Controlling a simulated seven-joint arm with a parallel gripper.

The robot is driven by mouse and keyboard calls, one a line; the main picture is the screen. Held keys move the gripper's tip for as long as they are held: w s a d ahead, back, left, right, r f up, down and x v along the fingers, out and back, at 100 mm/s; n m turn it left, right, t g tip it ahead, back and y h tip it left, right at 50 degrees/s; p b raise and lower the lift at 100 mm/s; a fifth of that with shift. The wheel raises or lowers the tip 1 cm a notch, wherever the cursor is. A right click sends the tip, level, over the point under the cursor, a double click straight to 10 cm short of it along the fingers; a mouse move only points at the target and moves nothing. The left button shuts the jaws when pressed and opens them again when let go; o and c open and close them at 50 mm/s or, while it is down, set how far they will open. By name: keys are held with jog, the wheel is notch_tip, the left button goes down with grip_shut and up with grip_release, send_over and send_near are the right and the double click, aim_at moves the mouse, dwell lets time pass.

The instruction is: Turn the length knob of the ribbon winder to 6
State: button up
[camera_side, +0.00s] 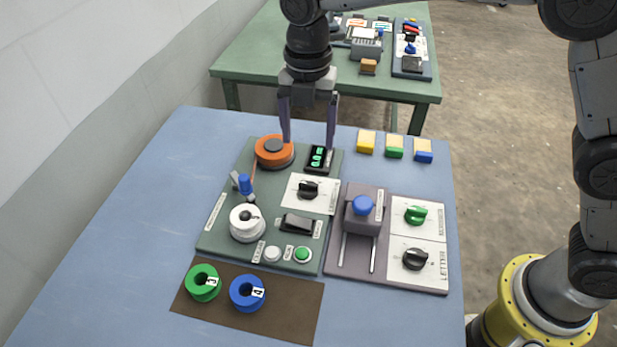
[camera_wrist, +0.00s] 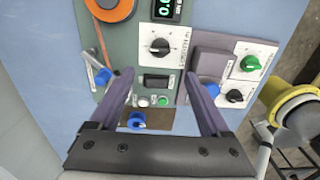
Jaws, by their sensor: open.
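The ribbon winder (camera_side: 222,232) is a grey-green panel on the blue table. Its black knob (camera_side: 308,190) sits on a white plate below a small display with green digits (camera_side: 318,158). This knob also shows in the wrist view (camera_wrist: 160,46), with scale marks around it; its label and numbers are too small to read surely. The display is partly cut off at the top of the wrist view (camera_wrist: 167,8). My gripper (camera_side: 309,145) is open and empty, above the panel's far part and apart from the knob. In the wrist view its fingers (camera_wrist: 158,76) point towards the panel.
The winder carries an orange spool (camera_side: 274,151), a white spool (camera_side: 247,222), a black rocker switch (camera_side: 297,223) and two buttons. A second panel at right has a blue-topped slider (camera_side: 363,205), a green knob (camera_side: 415,214) and a black knob (camera_side: 415,259). Green and blue spools lie in front.

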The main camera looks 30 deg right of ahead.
aim_at(308, 183)
notch_tip(308, 183, down, 12)
jog(key=shift+f, duration=0.2)
dwell(0.4)
grip_shut()
